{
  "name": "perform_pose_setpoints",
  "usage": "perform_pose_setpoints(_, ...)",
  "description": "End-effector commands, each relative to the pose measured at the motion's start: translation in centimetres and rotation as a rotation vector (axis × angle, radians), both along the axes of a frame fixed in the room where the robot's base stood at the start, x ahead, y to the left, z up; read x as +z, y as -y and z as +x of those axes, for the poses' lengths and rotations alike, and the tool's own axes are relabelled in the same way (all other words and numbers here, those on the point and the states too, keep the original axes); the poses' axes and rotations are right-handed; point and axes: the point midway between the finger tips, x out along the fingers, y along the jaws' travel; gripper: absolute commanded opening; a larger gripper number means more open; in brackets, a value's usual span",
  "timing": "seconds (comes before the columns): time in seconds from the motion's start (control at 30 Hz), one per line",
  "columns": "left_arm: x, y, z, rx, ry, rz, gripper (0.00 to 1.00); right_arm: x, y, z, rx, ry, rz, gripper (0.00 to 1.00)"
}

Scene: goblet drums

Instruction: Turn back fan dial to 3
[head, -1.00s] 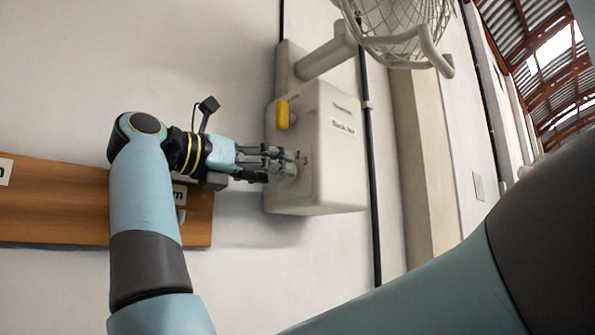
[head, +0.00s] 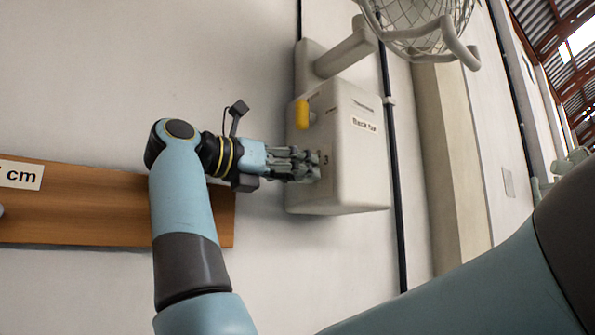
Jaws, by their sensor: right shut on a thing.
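The back fan control box (head: 352,165) is a pale box on the wall, with a label reading "Back fan" (head: 364,124) on its right face. My right gripper (head: 312,166) is at the lower part of the box's left face, shut on the fan dial there. The fingers hide the dial, so its pointer and setting cannot be read. A small dark mark like a 3 (head: 325,160) shows just beside the fingertips. My left gripper is not in view.
A yellow knob (head: 302,114) sticks out of the box above my fingers. A caged fan (head: 425,25) is at the top. A black cable (head: 394,165) passes right of the box.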

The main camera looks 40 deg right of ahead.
Motion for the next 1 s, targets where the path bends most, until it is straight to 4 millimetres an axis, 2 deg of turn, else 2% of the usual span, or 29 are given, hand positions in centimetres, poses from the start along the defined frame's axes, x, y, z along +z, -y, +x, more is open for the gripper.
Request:
perform_pose_setpoints(0.17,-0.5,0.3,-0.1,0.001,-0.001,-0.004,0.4,-0.1,0.0,0.0,0.0,0.021,-0.002,0.07)
perform_pose_setpoints(0.37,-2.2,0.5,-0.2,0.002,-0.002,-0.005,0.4,-0.4,0.0,0.0,0.001,0.106,-0.012,0.07)
perform_pose_setpoints(0.7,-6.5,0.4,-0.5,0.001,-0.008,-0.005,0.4,-0.5,0.0,0.0,0.001,0.392,-0.044,0.07)
perform_pose_setpoints(1.0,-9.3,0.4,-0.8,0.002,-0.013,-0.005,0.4,-0.3,0.0,0.0,0.0,0.674,-0.075,0.07)
